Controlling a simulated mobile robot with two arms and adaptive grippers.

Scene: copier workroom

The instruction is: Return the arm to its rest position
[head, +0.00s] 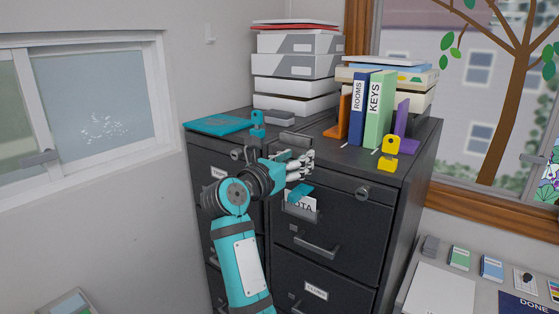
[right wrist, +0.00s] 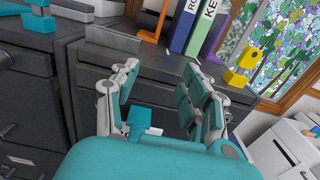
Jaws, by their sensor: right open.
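My right arm rises from the bottom of the head view, and its gripper (head: 302,163) is in front of the top of the dark filing cabinet (head: 344,222). In the right wrist view the fingers (right wrist: 165,85) are spread apart with nothing gripped between them. A teal piece (head: 300,193) shows just below the gripper at the upper right drawer front, above a white card with partly hidden lettering (head: 303,207). The teal piece also shows between the fingers in the right wrist view (right wrist: 141,121); I cannot tell whether it touches them. My left gripper is not in view.
On the cabinet stand ROOMS (head: 357,106) and KEYS (head: 378,108) binders, a yellow object (head: 391,146), a teal folder (head: 219,124), a small teal object (head: 257,124) and stacked boxes (head: 297,67). A window (head: 100,105) is left; a table with papers (head: 440,290) is lower right.

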